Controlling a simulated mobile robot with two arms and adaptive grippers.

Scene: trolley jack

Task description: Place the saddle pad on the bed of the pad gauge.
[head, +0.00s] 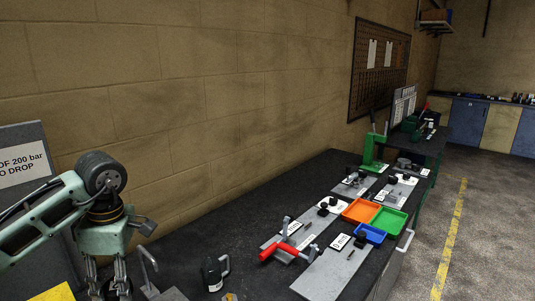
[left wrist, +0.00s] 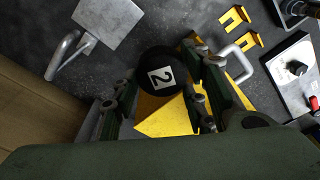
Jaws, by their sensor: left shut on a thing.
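The saddle pad (left wrist: 160,72), a round black piece with a white label reading 2, sits between the fingers of my left gripper (left wrist: 165,95) in the left wrist view. The left gripper is shut on it. In the head view my left gripper (head: 108,287) points down at the bottom left, with its fingertips at the picture's edge. A grey plate (left wrist: 108,20) with a bent metal handle beside it lies apart from the pad in the wrist view. I cannot tell for certain which fixture is the pad gauge. My right gripper is not in view.
A yellow piece (left wrist: 165,118) shows below the pad. Yellow brackets (left wrist: 235,20) lie on the dark bench. A wall runs behind.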

